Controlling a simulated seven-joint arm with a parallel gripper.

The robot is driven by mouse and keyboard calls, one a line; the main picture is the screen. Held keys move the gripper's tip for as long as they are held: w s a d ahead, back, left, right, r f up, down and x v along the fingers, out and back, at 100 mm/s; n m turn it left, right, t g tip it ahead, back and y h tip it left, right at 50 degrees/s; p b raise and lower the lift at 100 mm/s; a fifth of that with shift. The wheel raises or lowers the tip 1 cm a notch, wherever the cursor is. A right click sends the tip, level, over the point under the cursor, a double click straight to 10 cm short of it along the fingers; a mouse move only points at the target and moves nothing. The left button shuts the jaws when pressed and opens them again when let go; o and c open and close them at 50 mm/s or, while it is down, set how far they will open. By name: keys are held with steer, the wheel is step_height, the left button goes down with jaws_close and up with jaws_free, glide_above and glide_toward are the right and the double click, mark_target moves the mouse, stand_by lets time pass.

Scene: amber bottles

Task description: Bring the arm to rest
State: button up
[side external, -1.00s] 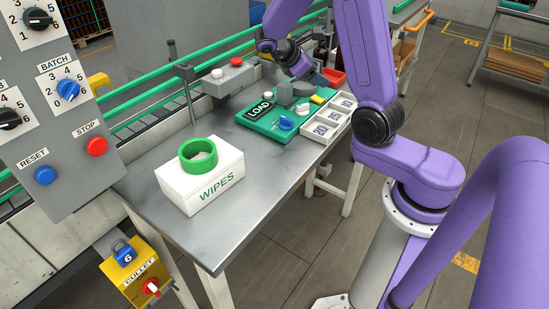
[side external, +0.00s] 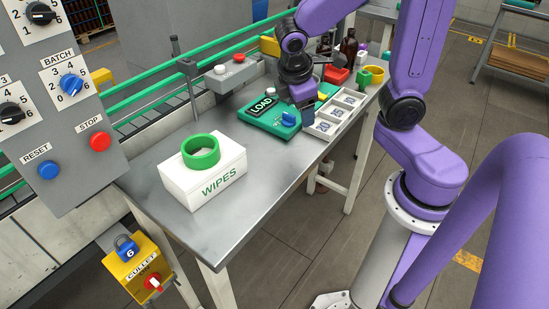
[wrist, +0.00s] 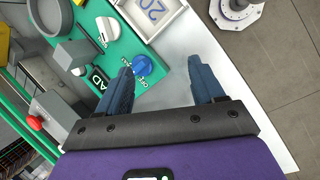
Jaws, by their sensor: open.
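My gripper (side external: 304,106) hangs over the steel table, fingers down, above the green LOAD panel (side external: 262,124) near the white tray. In the wrist view my gripper (wrist: 163,70) has its two blue fingers wide apart with nothing between them. The panel's blue knob (wrist: 148,64) shows beyond the left finger. That knob also shows in the side view (side external: 290,119), just left of the fingers. I cannot tell the exact height of the fingertips above the panel.
A white tray with numbered compartments (side external: 325,127) lies right of the panel. Brown bottles (side external: 350,50), a red bin (side external: 337,77) and a yellow ring (side external: 374,74) stand behind. A white WIPES box (side external: 202,178) carries a green ring (side external: 200,151).

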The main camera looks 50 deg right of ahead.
steer(key=s+a+y, duration=0.2)
steer(key=s+a, duration=0.1)
steer(key=s, duration=0.4)
steer(key=s+a+n+y, duration=0.1)
steer(key=s+a+y, duration=0.1)
steer(key=s, duration=0.6)
steer(key=shift+a+r+g+y, duration=0.3)
steer(key=shift+a, duration=0.55)
